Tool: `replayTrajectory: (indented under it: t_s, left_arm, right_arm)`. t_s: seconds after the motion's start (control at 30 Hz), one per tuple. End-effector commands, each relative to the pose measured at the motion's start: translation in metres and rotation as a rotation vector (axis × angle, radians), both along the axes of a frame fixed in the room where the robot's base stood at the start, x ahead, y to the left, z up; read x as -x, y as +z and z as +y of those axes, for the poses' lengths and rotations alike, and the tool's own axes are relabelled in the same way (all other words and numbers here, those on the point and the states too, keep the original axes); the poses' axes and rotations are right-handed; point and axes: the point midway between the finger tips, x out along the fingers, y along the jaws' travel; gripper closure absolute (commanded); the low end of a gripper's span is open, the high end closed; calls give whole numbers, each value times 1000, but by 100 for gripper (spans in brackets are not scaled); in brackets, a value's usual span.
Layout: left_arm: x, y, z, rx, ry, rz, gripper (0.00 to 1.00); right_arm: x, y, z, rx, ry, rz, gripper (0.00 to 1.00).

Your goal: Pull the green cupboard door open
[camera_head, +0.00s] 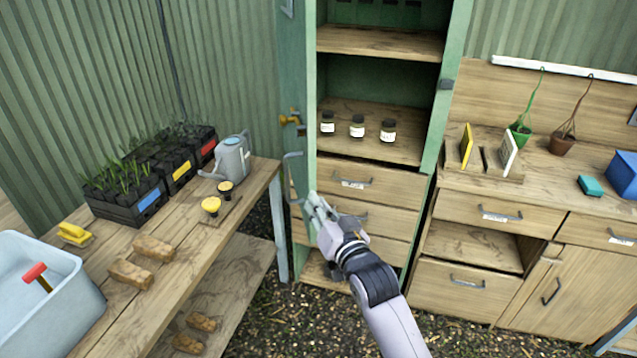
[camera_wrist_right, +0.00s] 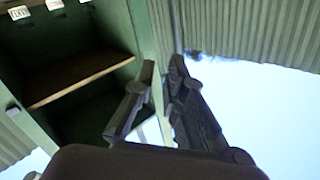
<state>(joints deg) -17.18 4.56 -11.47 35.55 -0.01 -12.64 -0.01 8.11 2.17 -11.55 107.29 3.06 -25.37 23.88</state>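The green cupboard (camera_head: 455,75) stands at the back centre, its shelves and drawers exposed. Its green door (camera_head: 296,60) is swung open on the left side, seen at a steep angle. The door carries a brass latch (camera_head: 290,120) and a grey handle (camera_head: 292,178). My right gripper (camera_head: 314,205) is at the door's lower part, just below and right of the handle. In the right wrist view, the gripper's fingers (camera_wrist_right: 163,65) are apart, with a green panel edge behind the gap. I cannot tell whether they touch the door. My left gripper is out of view.
A wooden bench (camera_head: 262,185) on the left holds seedling trays, a watering can (camera_head: 232,158) and a pale tub (camera_head: 45,290). Small jars (camera_head: 357,126) stand on the cupboard shelf. A wooden cabinet (camera_head: 470,210) stands close on the right. Gravel floor (camera_head: 260,315) lies between.

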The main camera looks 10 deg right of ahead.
Motion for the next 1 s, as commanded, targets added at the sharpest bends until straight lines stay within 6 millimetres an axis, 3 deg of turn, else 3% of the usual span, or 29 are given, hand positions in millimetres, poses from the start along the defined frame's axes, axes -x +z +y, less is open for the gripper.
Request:
replayTrajectory:
  t_s: [0.03, 0.2, 0.4, 0.67, 1.0]
  left_arm:
    - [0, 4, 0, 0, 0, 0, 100]
    - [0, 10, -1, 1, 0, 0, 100]
    - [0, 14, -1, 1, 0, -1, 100]
    - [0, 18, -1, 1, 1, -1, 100]
    - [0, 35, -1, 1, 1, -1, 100]
  right_arm:
    - [2, 3, -20, -134, -2, 33, 94]
    - [11, 12, -68, -645, 8, 152, 100]
    - [19, 26, -99, -1039, 27, 244, 100]
    - [8, 33, -102, -1145, 34, 269, 100]
    - [-57, 34, -85, -1141, 33, 268, 100]
